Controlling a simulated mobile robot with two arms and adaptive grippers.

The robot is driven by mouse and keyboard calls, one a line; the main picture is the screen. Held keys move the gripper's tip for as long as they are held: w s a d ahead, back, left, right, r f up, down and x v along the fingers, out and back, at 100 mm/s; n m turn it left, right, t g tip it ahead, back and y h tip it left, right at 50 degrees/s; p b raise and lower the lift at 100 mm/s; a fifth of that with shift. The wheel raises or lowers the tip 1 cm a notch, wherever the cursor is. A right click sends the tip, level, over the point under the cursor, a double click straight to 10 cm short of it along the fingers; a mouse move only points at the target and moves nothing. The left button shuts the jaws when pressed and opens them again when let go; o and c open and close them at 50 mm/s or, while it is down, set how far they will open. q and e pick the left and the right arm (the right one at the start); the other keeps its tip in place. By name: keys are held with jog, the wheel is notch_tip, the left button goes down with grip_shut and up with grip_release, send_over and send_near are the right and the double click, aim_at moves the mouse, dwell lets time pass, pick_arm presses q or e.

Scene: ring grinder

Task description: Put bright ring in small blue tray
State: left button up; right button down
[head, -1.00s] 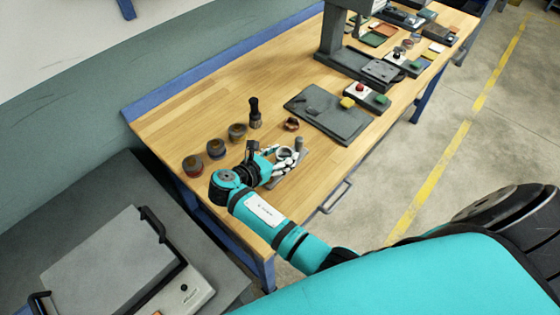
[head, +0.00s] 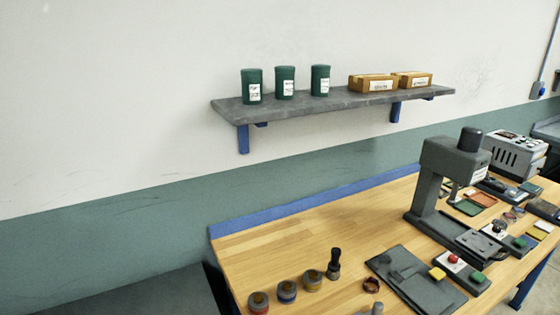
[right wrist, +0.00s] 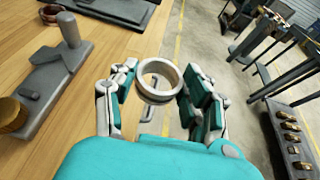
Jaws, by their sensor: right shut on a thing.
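My right gripper (right wrist: 158,82) is shut on a bright silvery ring (right wrist: 159,97) in the right wrist view. The head view does not show the right gripper or this ring. In the head view small coloured trays lie at the far right of the bench, among them a green one (head: 467,208) and an orange one (head: 484,200). I cannot tell for sure which is the small blue tray. My left gripper is not in view.
A grey press (head: 437,180) stands on the wooden bench (head: 300,250). A grey plate (head: 400,275), a brown ring (head: 372,285), a dark-handled tool (head: 333,264) and several round pots are nearby. A grey stand with a post (right wrist: 55,75) shows in the right wrist view.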

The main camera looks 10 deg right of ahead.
jog(key=w+a+r+n+t+y+b, duration=0.4)
jog(key=a+r+n+t+y+b, duration=0.25)
jog(key=a+r, duration=0.5)
jog(key=s+d+f+m+g+h+p, duration=0.4)
jog(key=d+f+m+g+h+p, duration=0.3)
jog(key=d+f, duration=0.5)
jog(key=w+a, duration=0.1)
jog(key=w, duration=0.3)
jog(key=w+a+p, duration=0.1)
jog(key=w+a, duration=0.1)
jog(key=w, duration=0.3)
jog(key=w+a+f+p, duration=0.1)
jog(key=w+a, duration=0.1)
jog(key=w, duration=0.2)
jog(key=shift+w+a, duration=0.1)
jog(key=shift+w, duration=0.25)
jog(key=shift+w+a, duration=0.2)
jog(key=shift+w, duration=0.35)
notch_tip(320, 180, down, 2)
jog(key=shift+f+p, duration=0.2)
jog(key=shift+p, duration=0.45)
jog(key=shift+f, duration=0.5)
jog(key=shift+s, duration=0.1)
